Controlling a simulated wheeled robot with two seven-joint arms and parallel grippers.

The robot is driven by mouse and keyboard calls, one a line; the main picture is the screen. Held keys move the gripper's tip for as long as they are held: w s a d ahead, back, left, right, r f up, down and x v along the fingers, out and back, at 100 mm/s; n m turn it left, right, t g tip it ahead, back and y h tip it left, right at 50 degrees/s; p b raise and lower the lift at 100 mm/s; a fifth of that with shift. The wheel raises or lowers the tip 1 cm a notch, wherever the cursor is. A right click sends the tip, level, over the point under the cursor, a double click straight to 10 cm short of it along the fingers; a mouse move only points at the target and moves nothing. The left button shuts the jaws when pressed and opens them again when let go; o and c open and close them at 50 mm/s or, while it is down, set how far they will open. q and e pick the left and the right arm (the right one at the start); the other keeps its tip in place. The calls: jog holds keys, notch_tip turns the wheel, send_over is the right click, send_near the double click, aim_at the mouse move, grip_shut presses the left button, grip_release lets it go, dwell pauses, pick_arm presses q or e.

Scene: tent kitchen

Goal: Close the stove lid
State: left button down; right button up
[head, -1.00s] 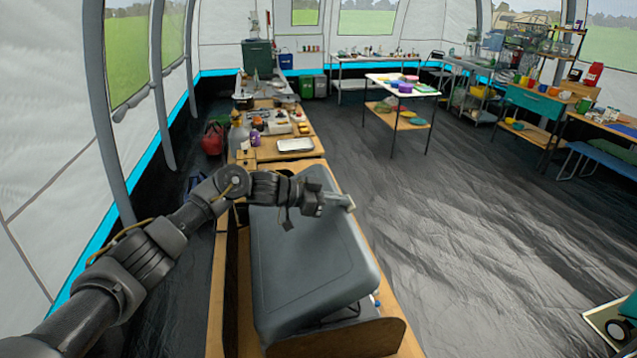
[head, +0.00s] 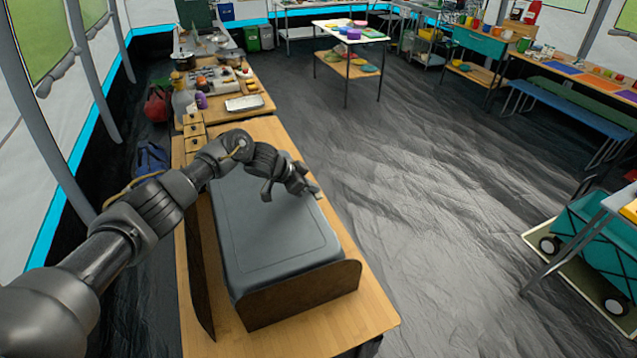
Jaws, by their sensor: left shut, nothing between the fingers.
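The stove (head: 245,303) stands on the wooden counter in the lower middle of the head view, with dark side panels at its left and near sides. Its grey lid (head: 272,235) lies down flat over the stove body. Whether it is fully seated cannot be told. My left arm comes in from the left and reaches across the lid's far part. My left gripper (head: 313,191) is shut and empty at the lid's far right edge, over or touching it; I cannot tell which. My right gripper is not in view.
The wooden counter (head: 345,318) has bare room around the stove. Beyond it are a silver tray (head: 245,103), small wooden boxes (head: 195,130) and bottles. A teal wagon (head: 590,235) stands at the right. The dark floor between is clear.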

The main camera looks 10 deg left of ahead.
pick_arm(q)
jog(key=shift+s+f, duration=0.3)
jog(key=shift+f, duration=0.3)
jog(key=r+p, duration=0.4)
jog(key=r, duration=0.1)
jog(key=shift+w+p, duration=0.3)
jog(key=shift+p, duration=0.05)
jog(key=b+v, duration=0.3)
jog(key=v, duration=0.7)
